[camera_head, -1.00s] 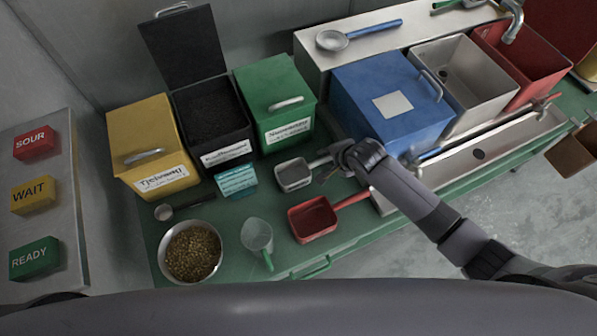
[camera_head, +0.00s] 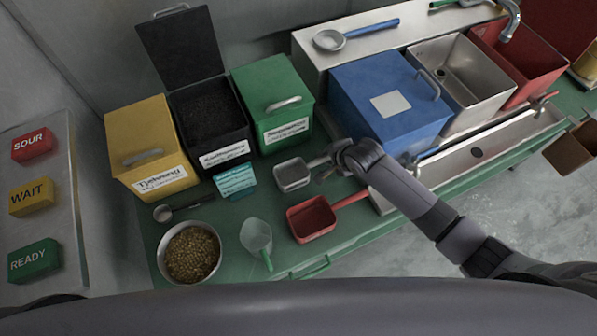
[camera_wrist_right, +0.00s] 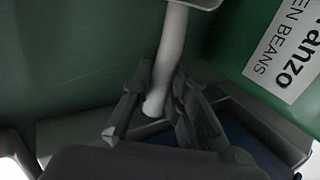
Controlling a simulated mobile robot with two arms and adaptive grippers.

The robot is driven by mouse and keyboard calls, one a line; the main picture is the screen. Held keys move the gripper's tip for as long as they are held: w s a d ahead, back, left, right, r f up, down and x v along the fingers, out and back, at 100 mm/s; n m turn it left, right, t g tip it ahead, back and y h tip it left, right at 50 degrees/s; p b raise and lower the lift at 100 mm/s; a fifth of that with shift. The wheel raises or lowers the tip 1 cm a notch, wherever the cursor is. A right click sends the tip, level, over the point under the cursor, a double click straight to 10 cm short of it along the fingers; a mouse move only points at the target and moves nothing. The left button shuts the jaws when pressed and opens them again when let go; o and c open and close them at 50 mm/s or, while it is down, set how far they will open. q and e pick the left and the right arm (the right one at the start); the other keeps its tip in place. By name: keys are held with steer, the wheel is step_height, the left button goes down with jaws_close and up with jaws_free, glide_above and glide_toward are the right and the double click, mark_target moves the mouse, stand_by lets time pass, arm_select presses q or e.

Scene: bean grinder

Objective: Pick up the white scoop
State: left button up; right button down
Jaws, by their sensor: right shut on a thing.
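The white scoop (camera_head: 292,175), with a pale grey-white square bowl, is on or just above the green worktop, between the green bin and the red scoop. Its handle points right to my right gripper (camera_head: 325,167). In the right wrist view the white handle (camera_wrist_right: 174,45) runs down between the two dark fingers of the right gripper (camera_wrist_right: 160,98), which is shut on it near its end. I cannot tell whether the bowl is clear of the worktop. My left gripper is not in view.
A red scoop (camera_head: 312,221) lies close in front, with a clear scoop (camera_head: 256,237) to its left. A teal box (camera_head: 235,180) stands left of the white scoop. The green bin (camera_head: 274,101) and blue bin (camera_head: 388,104) stand behind. A bowl of beans (camera_head: 192,252) is at left.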

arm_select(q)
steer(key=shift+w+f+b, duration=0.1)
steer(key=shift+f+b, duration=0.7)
arm_select(e)
step_height(320, 180, up, 20)
stand_by(1.3)
arm_select(q)
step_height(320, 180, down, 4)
steer(key=b, duration=0.3)
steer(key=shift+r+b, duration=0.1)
steer(key=shift+b, duration=0.3)
arm_select(e)
steer(key=s+d+r+n+g+y, duration=0.1)
steer(key=s+d+n+g+y, duration=0.3)
steer(key=s+n, duration=0.9)
steer(key=s+d+g, duration=0.2)
steer(key=d, duration=0.2)
steer(key=shift+d, duration=0.2)
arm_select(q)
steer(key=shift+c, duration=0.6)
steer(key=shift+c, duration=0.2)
arm_select(e)
steer(key=shift+a, duration=0.15)
